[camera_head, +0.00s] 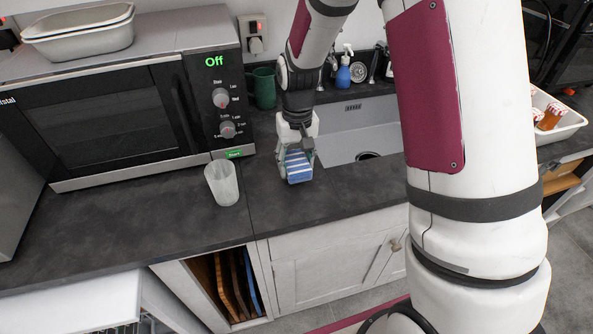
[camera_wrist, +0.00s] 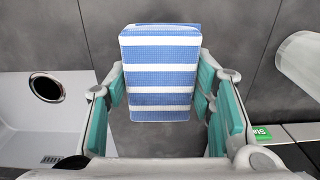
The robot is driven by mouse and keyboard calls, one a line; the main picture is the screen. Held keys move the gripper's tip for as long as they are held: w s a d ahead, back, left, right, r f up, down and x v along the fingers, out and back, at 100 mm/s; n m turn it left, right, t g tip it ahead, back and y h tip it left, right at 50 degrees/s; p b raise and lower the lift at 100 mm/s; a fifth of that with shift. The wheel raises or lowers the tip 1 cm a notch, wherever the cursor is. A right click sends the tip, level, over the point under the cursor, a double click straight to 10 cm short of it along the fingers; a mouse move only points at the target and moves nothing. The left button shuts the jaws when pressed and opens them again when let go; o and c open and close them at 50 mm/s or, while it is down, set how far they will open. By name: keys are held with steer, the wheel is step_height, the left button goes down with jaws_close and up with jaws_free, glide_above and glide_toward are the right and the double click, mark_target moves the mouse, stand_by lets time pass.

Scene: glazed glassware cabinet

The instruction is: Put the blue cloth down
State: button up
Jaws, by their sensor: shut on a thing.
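The blue cloth (camera_head: 298,166) is a folded block with white stripes, at the dark countertop (camera_head: 150,222) between the microwave and the sink. My gripper (camera_head: 296,150) points down and is shut on it. In the wrist view the cloth (camera_wrist: 160,75) sits between the two teal-padded fingers of my gripper (camera_wrist: 162,95). Whether the cloth touches the counter or hangs just above it, I cannot tell.
A frosted glass (camera_head: 221,183) stands left of the cloth. The microwave (camera_head: 110,110) reads Off. The counter front is clear.

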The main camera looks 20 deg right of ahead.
mark_target(296, 171)
steer(key=shift+f, duration=1.7)
steer(key=o, duration=1)
steer(key=shift+f, duration=0.15)
step_height(296, 171, up, 12)
steer(key=shift+d+r+b, duration=0.1)
steer(key=shift+b, duration=0.2)
steer(key=s+r+t, duration=0.1)
steer(key=s+r, duration=0.4)
steer(key=s, duration=0.3)
steer(key=s+d+r+t, duration=0.1)
steer(key=s+r+t, duration=0.1)
steer(key=s+r, duration=0.3)
steer(key=s+d+r+t, duration=0.1)
steer(key=s+r, duration=0.4)
steer(key=s, duration=0.6)
steer(key=shift+r+t, duration=0.2)
steer(key=shift+t, duration=0.4)
